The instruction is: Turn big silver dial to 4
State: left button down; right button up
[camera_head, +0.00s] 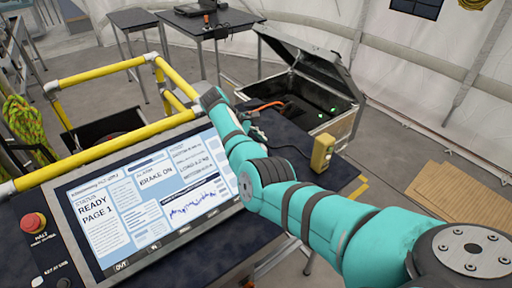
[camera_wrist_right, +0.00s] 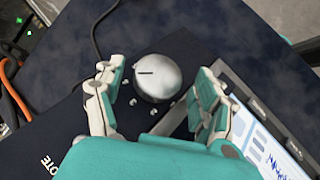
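The big silver dial (camera_wrist_right: 157,80) is on a dark panel in the right wrist view. A dark pointer line on its top points to the left in that view. Small silver studs sit around the dial's left and lower side; I cannot read numbers by them. My right gripper (camera_wrist_right: 160,70) is open, with one finger on each side of the dial. A gap shows between the dial and each finger. In the head view my teal right arm hides the dial and most of the gripper. My left gripper is not in view.
A screen (camera_head: 150,200) reading "BRAKE ON" is beside my right arm. A red stop button (camera_head: 33,222) is at the left. A yellow box (camera_head: 322,152) stands on the dark table near an open case (camera_head: 340,125). Yellow rails (camera_head: 95,152) run behind the screen.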

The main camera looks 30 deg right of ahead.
jog(key=shift+r, duration=0.15)
jog(key=v, duration=1.1)
jog(key=shift+a+r, duration=0.25)
jog(key=shift+r, duration=0.05)
jog(key=shift+w, duration=0.1)
